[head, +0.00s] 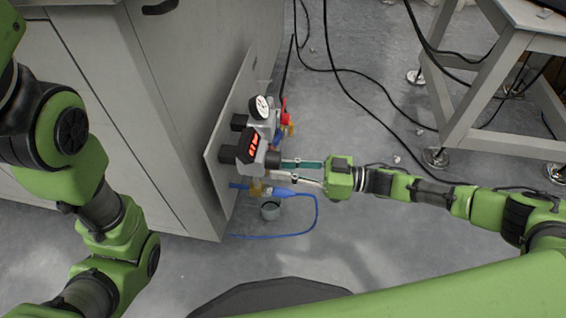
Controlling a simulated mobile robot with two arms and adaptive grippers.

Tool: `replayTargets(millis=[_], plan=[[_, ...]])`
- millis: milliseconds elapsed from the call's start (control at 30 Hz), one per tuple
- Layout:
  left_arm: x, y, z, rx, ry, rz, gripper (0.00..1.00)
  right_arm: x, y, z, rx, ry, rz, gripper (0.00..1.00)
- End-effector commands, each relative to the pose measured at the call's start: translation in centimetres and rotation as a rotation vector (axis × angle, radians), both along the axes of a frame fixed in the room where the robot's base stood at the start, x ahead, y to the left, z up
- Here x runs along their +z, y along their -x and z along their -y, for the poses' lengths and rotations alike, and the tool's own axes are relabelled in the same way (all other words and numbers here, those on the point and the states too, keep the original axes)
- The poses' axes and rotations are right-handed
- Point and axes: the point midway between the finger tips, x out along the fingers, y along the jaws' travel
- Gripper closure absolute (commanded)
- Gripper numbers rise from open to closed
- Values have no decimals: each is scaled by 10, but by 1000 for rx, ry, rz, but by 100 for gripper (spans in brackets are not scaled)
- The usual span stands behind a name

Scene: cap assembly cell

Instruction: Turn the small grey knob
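A small dark grey knob-like cylinder (273,159) sticks out to the right of the pneumatic unit, beside the box with the lit red display (253,144). My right gripper (284,170) points left at it from the right. Its two fingers are apart with a gap between them, and the tips are at or very close to the cylinder. I cannot tell whether they touch it. Part of the cylinder's right end is hidden by the fingertips. My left arm comes in from the left, but its gripper is out of the picture.
The unit sits on a pale panel (222,128) on the side of a grey cabinet (172,100). It has a round gauge (260,107). Black cables cross the floor; a white table frame (462,110) stands right.

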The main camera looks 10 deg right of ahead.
Motion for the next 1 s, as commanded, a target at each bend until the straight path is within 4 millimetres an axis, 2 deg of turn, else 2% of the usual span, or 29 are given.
replayTargets(millis=[267, 300, 367, 767, 867, 1000], plan=[[0, 0, 0, 0, 0, 1, 66, -1, 0, 0, 1, -3, -6, 100], [0, 0, 0, 0, 0, 1, 66, -1, 0, 0, 1, -3, -6, 80], [0, 0, 0, 0, 0, 1, 66, -1, 0, 0, 1, -2, -7, 66], [0, -4, 1, 4, -2, -9, 66, -1, 1, 4, -1, -2, -6, 66], [0, -3, 1, 4, -2, -7, 66, -2, 4, 15, -3, 0, -7, 66], [0, -2, 1, 3, -3, -5, 66, -2, 13, 42, -4, 1, -9, 66]])
